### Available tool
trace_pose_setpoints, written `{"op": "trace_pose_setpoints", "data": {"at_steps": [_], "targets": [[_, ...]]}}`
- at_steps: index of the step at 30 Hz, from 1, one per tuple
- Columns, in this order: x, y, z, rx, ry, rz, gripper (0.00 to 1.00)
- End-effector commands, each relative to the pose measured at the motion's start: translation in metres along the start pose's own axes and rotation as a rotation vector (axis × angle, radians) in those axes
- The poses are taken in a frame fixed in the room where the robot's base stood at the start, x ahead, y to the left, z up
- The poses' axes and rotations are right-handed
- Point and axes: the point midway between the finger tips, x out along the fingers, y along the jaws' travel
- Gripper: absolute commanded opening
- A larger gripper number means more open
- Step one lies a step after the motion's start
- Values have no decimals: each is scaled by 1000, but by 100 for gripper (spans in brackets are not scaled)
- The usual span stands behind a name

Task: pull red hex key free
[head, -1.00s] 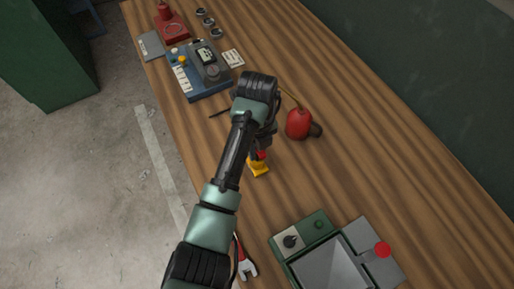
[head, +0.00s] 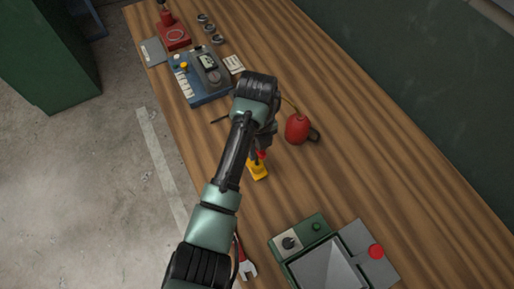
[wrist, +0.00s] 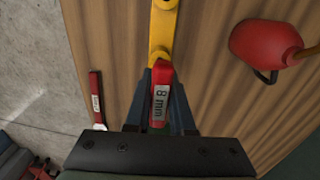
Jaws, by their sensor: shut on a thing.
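The red hex key (wrist: 160,90) has a white "8 mm" label and sits between my gripper's dark fingers in the wrist view. My gripper (wrist: 160,112) is shut on it. A yellow holder (wrist: 162,32) extends away from the key's far end; whether the key is still seated in it is hidden. In the head view, a small part of red (head: 262,154) shows at the upper end of the yellow holder (head: 257,171), just below my gripper (head: 263,143). My arm hides most of the gripper there.
A blue instrument (head: 199,77) lies farther up the wooden bench (head: 370,130). A green device with a screen (head: 290,243) and a red-and-white tool (head: 246,268) are nearer. The bench's right side is clear.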

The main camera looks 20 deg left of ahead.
Motion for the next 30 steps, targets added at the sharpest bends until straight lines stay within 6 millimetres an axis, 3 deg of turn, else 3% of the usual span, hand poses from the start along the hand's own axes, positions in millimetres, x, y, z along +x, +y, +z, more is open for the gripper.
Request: {"op": "trace_pose_setpoints", "data": {"at_steps": [30], "targets": [[-24, 0, 0, 0, -1, -1, 0]]}}
